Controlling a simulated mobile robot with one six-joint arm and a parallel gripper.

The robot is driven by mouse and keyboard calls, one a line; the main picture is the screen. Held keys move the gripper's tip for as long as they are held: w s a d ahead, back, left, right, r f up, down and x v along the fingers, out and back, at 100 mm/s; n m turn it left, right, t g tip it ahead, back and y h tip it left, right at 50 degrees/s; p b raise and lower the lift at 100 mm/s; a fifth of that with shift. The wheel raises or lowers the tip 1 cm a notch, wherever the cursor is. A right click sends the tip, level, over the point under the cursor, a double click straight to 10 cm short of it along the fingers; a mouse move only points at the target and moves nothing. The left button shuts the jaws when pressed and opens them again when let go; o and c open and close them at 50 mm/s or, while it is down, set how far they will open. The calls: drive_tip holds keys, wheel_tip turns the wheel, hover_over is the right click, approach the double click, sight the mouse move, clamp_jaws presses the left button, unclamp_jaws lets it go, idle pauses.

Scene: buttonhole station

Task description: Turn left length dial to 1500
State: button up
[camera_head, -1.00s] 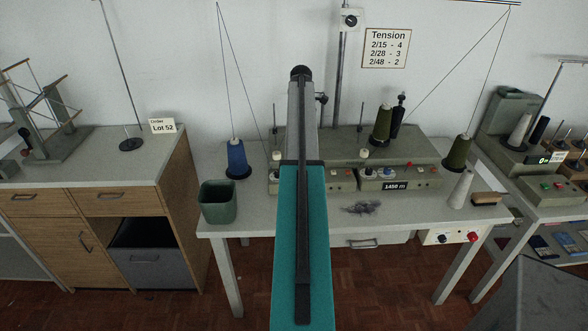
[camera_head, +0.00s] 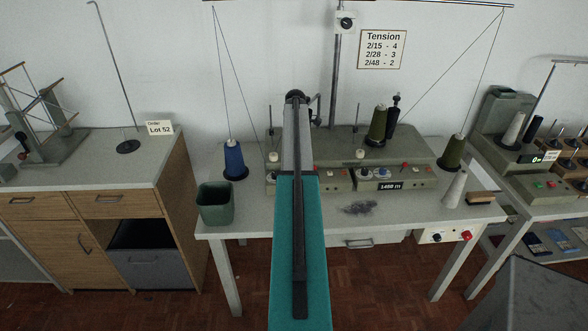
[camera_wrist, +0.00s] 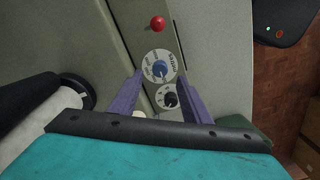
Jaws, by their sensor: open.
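In the wrist view a white dial with a blue knob (camera_wrist: 159,67) sits on the machine's control panel. Its printed marks are too small to read. My gripper (camera_wrist: 159,80) is open, its two purple fingers on either side of the dial; I cannot tell whether they touch it. In the head view my arm covers part of the left control panel (camera_head: 338,181) and hides the gripper and this dial. A digital display (camera_head: 388,186) shows on the right panel; its digits are hard to read.
A smaller dial with a black knob (camera_wrist: 170,99) and a red knob (camera_wrist: 158,23) flank the blue dial. Thread cones stand around the machine, including a blue one (camera_head: 234,158) and a green one (camera_head: 376,126). A green bin (camera_head: 215,204) stands at the table's left end.

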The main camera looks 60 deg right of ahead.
drive_tip(key=shift+f+p, duration=0.95)
drive_tip(key=shift+f, duration=2.2)
drive_tip(key=shift+a, duration=0.1)
drive_tip(key=c, duration=1)
